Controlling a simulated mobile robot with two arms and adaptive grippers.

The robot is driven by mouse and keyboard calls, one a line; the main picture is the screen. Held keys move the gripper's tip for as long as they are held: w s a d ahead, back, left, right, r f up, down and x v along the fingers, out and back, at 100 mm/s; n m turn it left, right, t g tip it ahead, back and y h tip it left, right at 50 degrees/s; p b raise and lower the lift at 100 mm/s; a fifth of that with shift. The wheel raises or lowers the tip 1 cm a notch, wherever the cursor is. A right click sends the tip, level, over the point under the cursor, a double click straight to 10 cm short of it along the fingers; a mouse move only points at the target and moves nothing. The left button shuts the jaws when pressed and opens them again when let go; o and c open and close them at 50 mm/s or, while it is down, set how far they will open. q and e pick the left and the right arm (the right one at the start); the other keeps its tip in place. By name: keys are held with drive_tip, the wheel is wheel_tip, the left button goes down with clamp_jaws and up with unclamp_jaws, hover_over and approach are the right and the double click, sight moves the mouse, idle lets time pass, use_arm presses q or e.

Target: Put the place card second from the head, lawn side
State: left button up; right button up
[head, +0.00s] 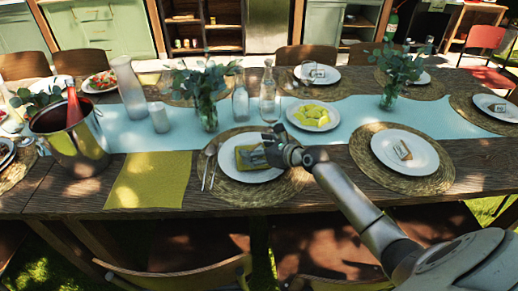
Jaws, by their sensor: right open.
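My right gripper (268,150) reaches in from the right. It is open, over the near middle plate (250,174), at the right end of a folded olive napkin (246,158) lying there. I cannot tell whether its fingers touch the napkin or whether a card is hidden under them. Small card-like pieces lie on other plates: one on the near right plate (403,150), one on the far middle plate (317,74), one on the far right plate (499,107). They are too small to read. My left gripper is not in view.
A yellow-green cloth (150,180) lies left of the near middle setting. A metal bucket with a bottle (72,138) stands at left. A plate of lemons (313,116), glass bottle (268,94), white vases (129,88) and greenery vases (206,108) stand along the blue runner. Chairs line the near edge.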

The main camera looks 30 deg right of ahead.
drive_tip(key=shift+r, duration=0.15)
drive_tip(key=v, duration=1.2)
